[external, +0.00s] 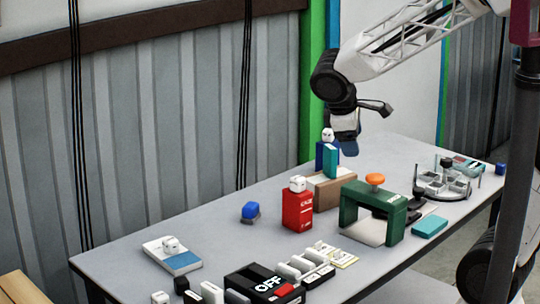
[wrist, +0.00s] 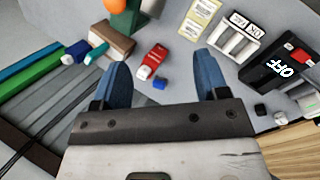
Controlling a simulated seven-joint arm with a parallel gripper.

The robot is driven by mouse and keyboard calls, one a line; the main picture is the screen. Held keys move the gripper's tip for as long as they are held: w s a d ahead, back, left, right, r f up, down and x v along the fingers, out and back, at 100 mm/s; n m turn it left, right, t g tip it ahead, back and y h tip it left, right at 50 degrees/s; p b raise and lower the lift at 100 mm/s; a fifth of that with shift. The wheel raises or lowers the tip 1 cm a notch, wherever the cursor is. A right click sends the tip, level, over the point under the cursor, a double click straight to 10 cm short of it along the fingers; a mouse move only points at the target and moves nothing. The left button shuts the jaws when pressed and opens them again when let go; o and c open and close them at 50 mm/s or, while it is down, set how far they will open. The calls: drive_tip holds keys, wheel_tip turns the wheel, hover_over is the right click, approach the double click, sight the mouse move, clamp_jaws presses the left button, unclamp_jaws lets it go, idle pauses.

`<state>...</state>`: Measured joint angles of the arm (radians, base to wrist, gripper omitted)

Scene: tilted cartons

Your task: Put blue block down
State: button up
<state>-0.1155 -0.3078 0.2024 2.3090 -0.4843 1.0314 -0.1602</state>
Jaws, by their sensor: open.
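A small blue block (external: 250,210) rests on the table left of the red carton, with a dark grey piece at its base. In the wrist view a blue block (wrist: 160,83) shows beside the red carton, between my fingers in the picture. My gripper (external: 346,148) is raised near the far edge of the table, by the upright cartons. Its blue fingers (wrist: 163,72) are spread apart with nothing held between them. Another blue cube (external: 501,169) sits at the far right of the table.
A red carton (external: 297,211) with a white cube on top stands mid-table. A tan box (external: 331,190), teal carton (external: 330,162) and green press (external: 388,211) stand nearby. A black OFF box (external: 262,284) is in front.

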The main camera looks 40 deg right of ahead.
drive_tip(key=s+r+m+t+y, duration=0.1)
drive_tip(key=s+r+m+y, duration=0.1)
drive_tip(key=s, duration=0.5)
drive_tip(key=s+a+r+m+t+y, duration=0.1)
drive_tip(key=s+r+m+y, duration=0.1)
drive_tip(key=s+m, duration=0.2)
drive_tip(key=shift+s+a+r+y, duration=0.2)
drive_tip(key=shift+s+a+y, duration=0.15)
drive_tip(key=shift+s, duration=1.5)
